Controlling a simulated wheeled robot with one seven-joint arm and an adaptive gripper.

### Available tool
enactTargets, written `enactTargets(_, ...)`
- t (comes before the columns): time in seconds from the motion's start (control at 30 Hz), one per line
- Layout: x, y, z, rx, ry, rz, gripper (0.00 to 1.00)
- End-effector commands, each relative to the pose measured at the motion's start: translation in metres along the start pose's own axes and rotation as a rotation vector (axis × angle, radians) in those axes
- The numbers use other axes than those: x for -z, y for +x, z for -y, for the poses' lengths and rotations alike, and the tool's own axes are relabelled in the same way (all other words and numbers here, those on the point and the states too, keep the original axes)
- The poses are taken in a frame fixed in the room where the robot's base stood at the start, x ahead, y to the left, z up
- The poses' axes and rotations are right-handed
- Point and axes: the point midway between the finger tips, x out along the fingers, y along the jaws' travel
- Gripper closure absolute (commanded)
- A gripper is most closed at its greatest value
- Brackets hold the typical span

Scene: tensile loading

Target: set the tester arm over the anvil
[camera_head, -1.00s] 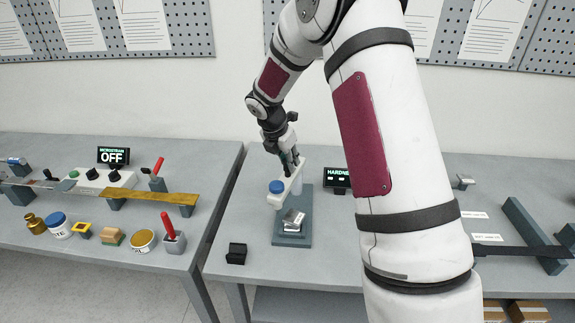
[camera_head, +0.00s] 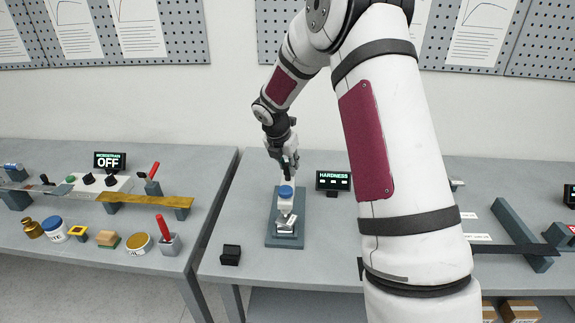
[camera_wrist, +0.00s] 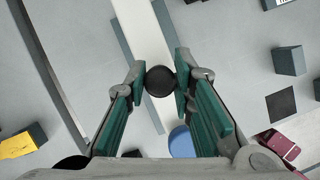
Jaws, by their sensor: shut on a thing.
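The hardness tester stands on the right bench with a grey base plate (camera_head: 272,232). Its white tester arm (camera_wrist: 143,32) carries a blue cap (camera_head: 286,191), which also shows at the lower edge of the wrist view (camera_wrist: 181,142). My gripper (camera_wrist: 161,82) is shut on a black knob (camera_wrist: 160,81) on the arm, one green-padded finger at each side. In the head view my gripper (camera_head: 287,166) is just behind the blue cap. A metal block at the anvil (camera_head: 287,226) shows in front of and below the cap. Exact alignment over the anvil is hard to tell.
A hardness display (camera_head: 333,181) stands right of the tester. A small black block (camera_head: 230,255) sits near the bench's front left. A gap separates the left bench (camera_head: 75,262), which holds a strain box, jars and tools. The bench front between block and base is clear.

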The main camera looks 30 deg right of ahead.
Motion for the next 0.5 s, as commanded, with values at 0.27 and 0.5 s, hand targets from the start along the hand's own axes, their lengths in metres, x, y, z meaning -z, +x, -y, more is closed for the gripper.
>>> enactTargets(0.27, -0.0024, 0.0007, 0.0029, 0.005, 0.004, 0.002, 0.57)
enactTargets(0.5, -0.0016, -0.0009, 0.0016, 0.002, 0.002, 0.002, 0.57)
